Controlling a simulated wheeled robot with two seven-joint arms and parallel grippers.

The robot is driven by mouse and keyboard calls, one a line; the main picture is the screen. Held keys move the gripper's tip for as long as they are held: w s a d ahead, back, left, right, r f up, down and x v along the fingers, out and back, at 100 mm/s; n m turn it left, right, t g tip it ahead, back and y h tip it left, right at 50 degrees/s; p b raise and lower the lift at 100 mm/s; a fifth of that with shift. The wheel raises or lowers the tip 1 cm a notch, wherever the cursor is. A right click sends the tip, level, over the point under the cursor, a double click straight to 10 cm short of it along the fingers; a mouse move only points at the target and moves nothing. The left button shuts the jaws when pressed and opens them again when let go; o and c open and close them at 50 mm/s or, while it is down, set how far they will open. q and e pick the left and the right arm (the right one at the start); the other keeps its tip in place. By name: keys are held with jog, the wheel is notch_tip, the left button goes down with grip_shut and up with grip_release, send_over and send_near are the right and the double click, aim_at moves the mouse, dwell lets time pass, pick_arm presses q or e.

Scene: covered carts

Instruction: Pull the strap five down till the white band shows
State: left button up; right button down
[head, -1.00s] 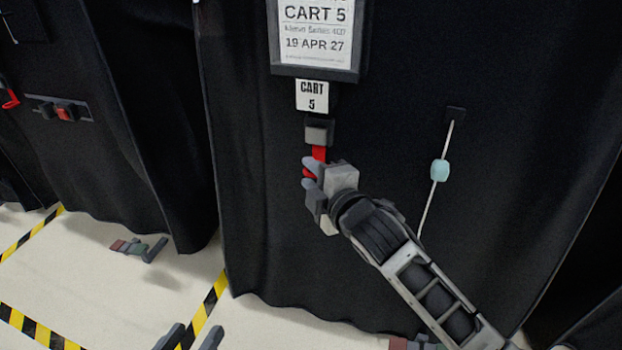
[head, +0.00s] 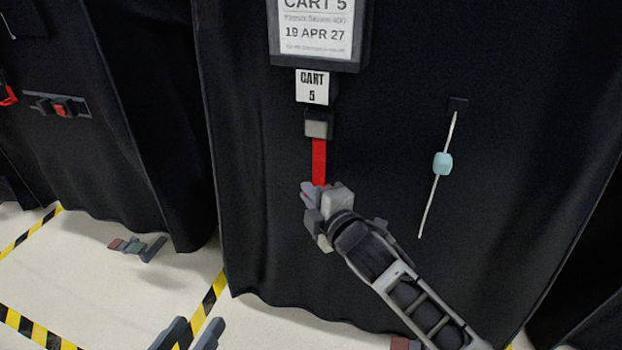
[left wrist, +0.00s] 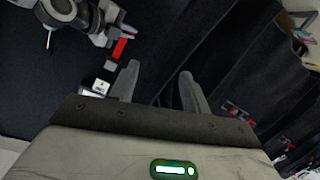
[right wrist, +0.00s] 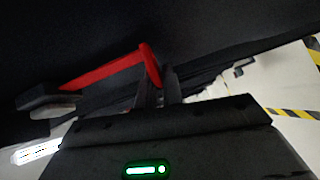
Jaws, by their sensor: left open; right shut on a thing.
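The red strap (head: 319,160) of cart 5 hangs from a grey and black buckle (head: 318,124) below the "CART 5" tag (head: 312,87). My right gripper (head: 312,197) is shut on the strap's lower part, and the strap runs taut up to the buckle. In the right wrist view the red strap (right wrist: 105,70) runs from the buckle (right wrist: 50,103) to between my fingers. No white band shows on the visible red length. My left gripper (head: 188,335) is open and empty at the bottom edge of the head view; its fingers also show in the left wrist view (left wrist: 158,88).
A pale cord (head: 432,195) with a light blue bead (head: 443,163) hangs right of the strap on the black cover. A sign (head: 317,30) sits above the tag. Another cover with a red-buttoned bracket (head: 62,107) stands left. Striped tape (head: 212,300) marks the floor.

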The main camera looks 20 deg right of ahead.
pick_arm(q)
jog(key=shift+w+d+r+n+t+h+b, duration=0.2)
jog(key=shift+r+n+t+h+b, duration=0.15)
jog(key=shift+r, duration=0.3)
pick_arm(e)
notch_tip(320, 180, down, 5)
jog(key=shift+r, duration=0.1)
jog(key=c, duration=1.5)
grip_release()
jog(key=shift+c, duration=0.2)
jog(key=shift+r, duration=0.1)
pick_arm(q)
jog(key=y+p, duration=0.1)
jog(key=p, duration=0.1)
jog(key=a+f+m+g+p, duration=0.1)
jog(key=p, duration=0.1)
jog(key=shift+s+a+f+m+y, duration=0.15)
jog(key=shift+s+f+m+y, duration=0.1)
jog(key=shift+s+y, duration=0.1)
pick_arm(e)
jog(key=v, duration=1.6)
